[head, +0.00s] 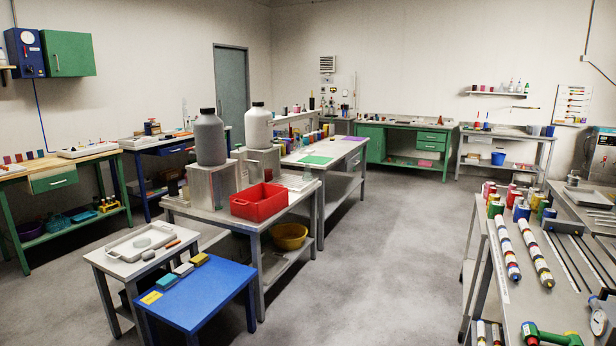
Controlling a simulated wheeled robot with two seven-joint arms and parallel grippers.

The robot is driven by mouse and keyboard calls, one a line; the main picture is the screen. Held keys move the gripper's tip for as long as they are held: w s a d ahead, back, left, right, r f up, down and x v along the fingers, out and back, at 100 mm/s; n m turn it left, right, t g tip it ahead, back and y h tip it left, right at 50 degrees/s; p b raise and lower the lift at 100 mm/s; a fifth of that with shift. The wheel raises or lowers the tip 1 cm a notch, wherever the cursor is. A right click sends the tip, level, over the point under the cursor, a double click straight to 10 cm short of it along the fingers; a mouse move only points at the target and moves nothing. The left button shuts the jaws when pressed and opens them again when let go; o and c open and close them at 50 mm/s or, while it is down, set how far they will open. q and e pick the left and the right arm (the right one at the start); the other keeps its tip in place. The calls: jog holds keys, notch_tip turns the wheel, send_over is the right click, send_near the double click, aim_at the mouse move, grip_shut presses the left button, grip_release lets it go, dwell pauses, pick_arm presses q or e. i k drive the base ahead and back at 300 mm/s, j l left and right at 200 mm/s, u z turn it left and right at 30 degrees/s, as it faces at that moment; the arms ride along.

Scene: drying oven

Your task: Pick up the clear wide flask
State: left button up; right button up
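I cannot make out a clear wide flask for certain in the head view. Small pale or clear vessels (518,86) stand on the wall shelf at the back right, too small to tell their shape. Neither of my grippers is in view.
A metal table (281,223) holds a red bin (259,202) and large grey (210,140) and white (258,128) bottles. A low blue table (205,296) stands in front. A bench with coloured cans (496,209) is at right. The grey floor (390,260) between is clear.

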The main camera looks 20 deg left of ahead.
aim_at(307, 176)
jog(key=i+j+u, duration=0.15)
jog(key=i+u, duration=0.3)
jog(key=i, duration=3.05)
jog(key=j+u, duration=0.05)
jog(key=j, duration=0.05)
